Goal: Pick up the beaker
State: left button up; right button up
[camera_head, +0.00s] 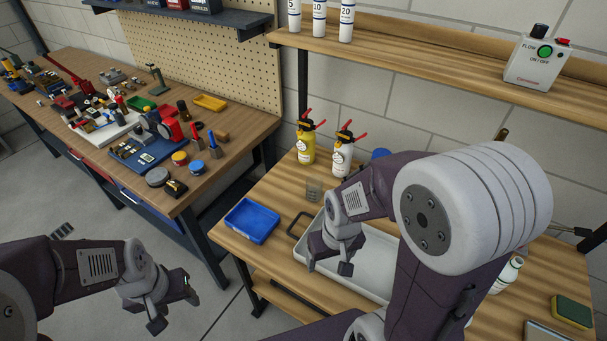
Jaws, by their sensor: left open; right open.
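A small grey, see-through-looking vessel (314,189) stands on the wooden bench behind the tray; it may be the beaker, but it is too small to tell surely. My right gripper (329,263) is open and empty above the left part of the white tray, in front of and apart from that vessel. My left gripper (173,307) is open and empty over the floor at the lower left, away from the bench. My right arm hides much of the bench's middle and right.
The white tray (375,287) has a dark handle at its left. A blue bin (251,221) sits at the bench's left edge. Yellow (306,146) and white (342,160) bottles stand behind. A sponge (572,312) lies at right. A cluttered workbench (222,150) and shelf (420,62) flank the space.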

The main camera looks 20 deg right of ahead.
aim_at(314, 183)
jog(key=i+j+z, duration=0.2)
jog(key=j, duration=0.3)
jog(key=i+j+z, duration=0.2)
jog(key=j, duration=0.3)
jog(key=j+z, duration=0.2)
jog(key=j, duration=0.3)
